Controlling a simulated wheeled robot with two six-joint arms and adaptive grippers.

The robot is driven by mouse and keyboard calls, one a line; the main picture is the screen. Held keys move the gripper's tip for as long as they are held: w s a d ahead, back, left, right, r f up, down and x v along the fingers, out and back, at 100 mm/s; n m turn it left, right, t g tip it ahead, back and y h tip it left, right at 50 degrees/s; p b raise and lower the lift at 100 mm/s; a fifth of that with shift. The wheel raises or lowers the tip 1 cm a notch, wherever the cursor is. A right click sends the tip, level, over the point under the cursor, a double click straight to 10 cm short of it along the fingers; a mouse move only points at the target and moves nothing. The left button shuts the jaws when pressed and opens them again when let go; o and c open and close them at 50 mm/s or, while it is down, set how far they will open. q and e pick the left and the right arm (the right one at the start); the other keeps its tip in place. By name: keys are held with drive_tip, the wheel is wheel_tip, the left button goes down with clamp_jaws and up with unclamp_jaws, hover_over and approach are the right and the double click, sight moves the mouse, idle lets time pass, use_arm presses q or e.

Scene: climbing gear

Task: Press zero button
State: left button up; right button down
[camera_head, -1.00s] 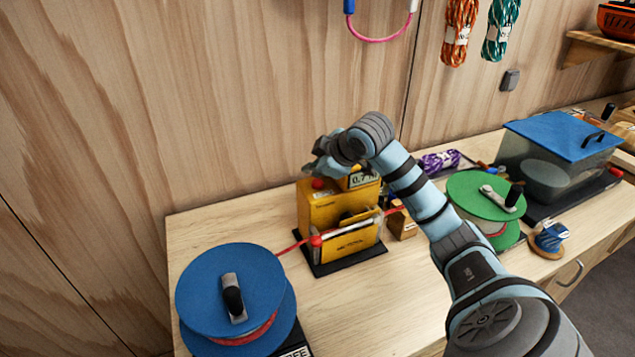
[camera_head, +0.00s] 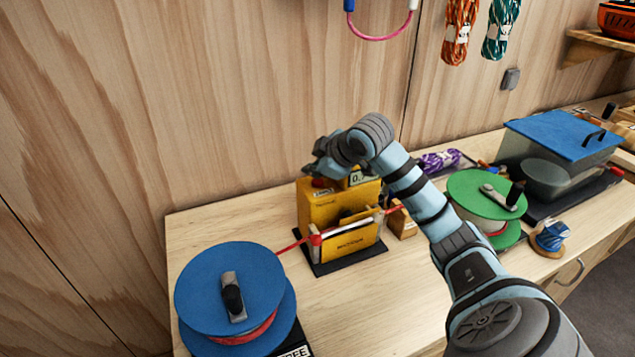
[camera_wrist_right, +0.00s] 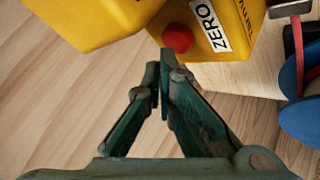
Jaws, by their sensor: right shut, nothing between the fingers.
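The yellow rope-measuring machine (camera_head: 322,208) stands on a black base on the bench, with a small display reading "0.7" partly covered by my arm. Its red button (camera_wrist_right: 177,38) sits beside a white label reading "ZERO" (camera_wrist_right: 208,25) in the right wrist view. In the head view the red button (camera_head: 320,182) shows only in part under my gripper. My right gripper (camera_head: 314,170) is shut and empty, just above the button. In the right wrist view its closed fingertips (camera_wrist_right: 163,78) are close to the button; I cannot tell whether they touch. My left gripper is out of view.
A blue spool (camera_head: 226,285) stands at the left front and a green spool (camera_head: 482,197) at the right. A red rope (camera_head: 291,247) runs through the machine. A blue-lidded bin (camera_head: 563,135) stands further right. The wooden wall is close behind.

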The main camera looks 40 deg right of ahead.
sight(315, 182)
drive_tip(key=shift+f+b, duration=0.35)
drive_tip(key=shift+f, duration=0.25)
idle(0.6)
drive_tip(key=shift+r, duration=0.15)
drive_tip(key=shift+r+p, duration=0.75)
drive_tip(key=shift+r, duration=0.05)
wheel_tip(315, 182, up, 5)
drive_tip(key=p, duration=0.4)
drive_tip(key=shift+r, duration=0.1)
drive_tip(key=shift+f, duration=0.2)
idle(0.6)
